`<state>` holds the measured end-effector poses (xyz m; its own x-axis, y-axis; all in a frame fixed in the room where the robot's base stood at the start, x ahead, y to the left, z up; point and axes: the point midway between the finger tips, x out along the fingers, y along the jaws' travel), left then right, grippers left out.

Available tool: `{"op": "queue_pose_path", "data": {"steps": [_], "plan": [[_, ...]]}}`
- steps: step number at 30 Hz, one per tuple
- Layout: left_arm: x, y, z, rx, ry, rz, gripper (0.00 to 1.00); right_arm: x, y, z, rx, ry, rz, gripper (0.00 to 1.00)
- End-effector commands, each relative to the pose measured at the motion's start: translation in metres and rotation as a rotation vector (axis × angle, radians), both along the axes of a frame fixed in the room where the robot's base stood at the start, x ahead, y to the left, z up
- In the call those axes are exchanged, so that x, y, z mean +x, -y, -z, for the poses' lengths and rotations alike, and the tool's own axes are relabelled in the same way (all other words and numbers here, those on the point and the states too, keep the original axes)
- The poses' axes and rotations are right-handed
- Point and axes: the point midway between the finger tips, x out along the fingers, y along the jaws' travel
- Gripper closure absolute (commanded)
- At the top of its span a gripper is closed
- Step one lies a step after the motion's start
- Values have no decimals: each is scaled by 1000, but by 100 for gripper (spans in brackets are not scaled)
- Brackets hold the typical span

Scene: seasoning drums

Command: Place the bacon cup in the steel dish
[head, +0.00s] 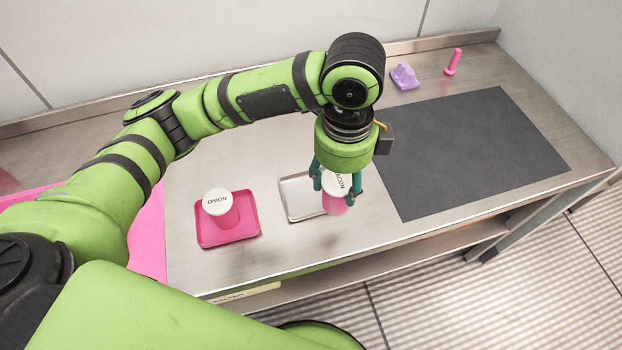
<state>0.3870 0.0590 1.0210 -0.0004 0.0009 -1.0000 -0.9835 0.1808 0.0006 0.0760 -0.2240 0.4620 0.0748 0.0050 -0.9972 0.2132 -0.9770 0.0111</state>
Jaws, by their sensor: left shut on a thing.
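The bacon cup (334,204) is pink with a white lid lettered "ACON" where it shows; the rest of the word is hidden. My left gripper (337,188) points down and is shut on the bacon cup, with a teal finger on each side. The steel dish (295,205) is a shallow square silver tray on the bench. The cup is over the right part of the dish and hides that side of it. I cannot tell whether the cup touches the dish. My right gripper is not in view.
An onion cup (218,207) stands in a pink dish (247,232) to the left. A dark mat (470,150) covers the bench at right and is empty. A purple object (404,77) and a pink pin-shaped object (453,62) stand at the back. A pink mat (150,240) lies at left.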

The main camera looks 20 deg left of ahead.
Motion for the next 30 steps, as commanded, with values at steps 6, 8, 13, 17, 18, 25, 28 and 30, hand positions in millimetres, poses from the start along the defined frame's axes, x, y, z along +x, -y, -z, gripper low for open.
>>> {"op": "queue_pose_path", "data": {"steps": [6,8,13,17,18,25,28,30], "plan": [[33,-41,29,3,-4,-12,81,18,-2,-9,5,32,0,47],[40,-50,36,3,-3,-11,81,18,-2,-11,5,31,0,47],[53,-64,49,0,-1,-6,81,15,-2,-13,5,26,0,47],[55,-67,57,0,-2,-4,81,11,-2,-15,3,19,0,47],[55,-67,62,0,-2,-4,81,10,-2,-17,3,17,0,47],[55,-67,90,1,0,-3,81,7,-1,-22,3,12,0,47],[56,-67,92,0,2,-3,81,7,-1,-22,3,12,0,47],[55,-67,91,0,2,-3,81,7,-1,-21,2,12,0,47]]}}
